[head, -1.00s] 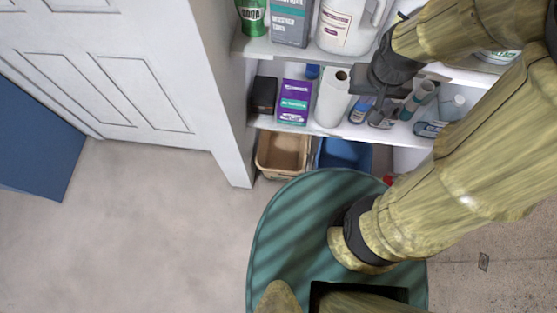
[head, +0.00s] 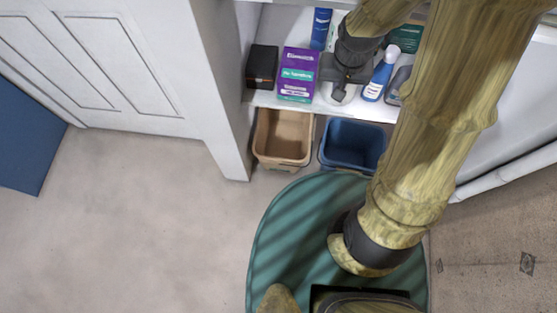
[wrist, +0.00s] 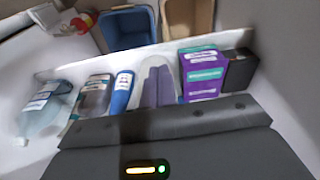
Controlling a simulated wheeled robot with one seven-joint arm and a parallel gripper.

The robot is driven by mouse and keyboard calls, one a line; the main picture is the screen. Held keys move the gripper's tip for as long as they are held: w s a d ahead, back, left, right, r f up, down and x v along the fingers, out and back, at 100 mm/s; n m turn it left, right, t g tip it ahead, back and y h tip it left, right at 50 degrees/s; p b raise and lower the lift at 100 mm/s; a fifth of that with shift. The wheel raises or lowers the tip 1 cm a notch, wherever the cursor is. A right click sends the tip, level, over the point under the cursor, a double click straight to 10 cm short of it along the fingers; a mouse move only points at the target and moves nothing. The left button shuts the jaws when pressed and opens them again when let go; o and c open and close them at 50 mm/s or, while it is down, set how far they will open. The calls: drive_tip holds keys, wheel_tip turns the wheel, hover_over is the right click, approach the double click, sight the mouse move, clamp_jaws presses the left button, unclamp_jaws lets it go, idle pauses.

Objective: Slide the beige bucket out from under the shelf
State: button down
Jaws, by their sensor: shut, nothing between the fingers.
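The beige bucket (head: 284,138) stands on the floor beneath the lower white shelf (head: 300,108), beside the left wall panel. Its open top and front show in the head view, and the shelf edge is just above its back. It also shows at the top of the wrist view (wrist: 190,18), cut off by the frame. My gripper (head: 341,92) is over the lower shelf among the goods, up and to the right of the bucket and apart from it.
A blue bucket (head: 352,146) stands close to the right of the beige one. A purple box (head: 298,75), a black box (head: 262,67) and bottles (head: 381,75) crowd the shelf around my gripper. Bare floor (head: 160,210) lies to the left, near the white door (head: 100,60).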

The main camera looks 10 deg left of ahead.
drive_tip(key=w+a+f+b, duration=0.1)
drive_tip(key=a+f+b, duration=0.4)
drive_tip(key=f+b, duration=0.4)
drive_tip(key=w+a+f+g+b, duration=0.1)
drive_tip(key=a+f+b, duration=0.4)
drive_tip(key=f, duration=1.8)
drive_tip(key=w+a+f+b, duration=0.2)
drive_tip(key=a+f+b, duration=0.3)
drive_tip(key=f+b, duration=0.8)
wheel_tip(320, 180, down, 4)
drive_tip(key=shift+r+g+b, duration=0.2)
drive_tip(key=shift+g+b, duration=0.2)
drive_tip(key=shift+w+a, duration=0.1)
wheel_tip(320, 180, down, 10)
drive_tip(key=b, duration=0.5)
drive_tip(key=shift+b, duration=0.3)
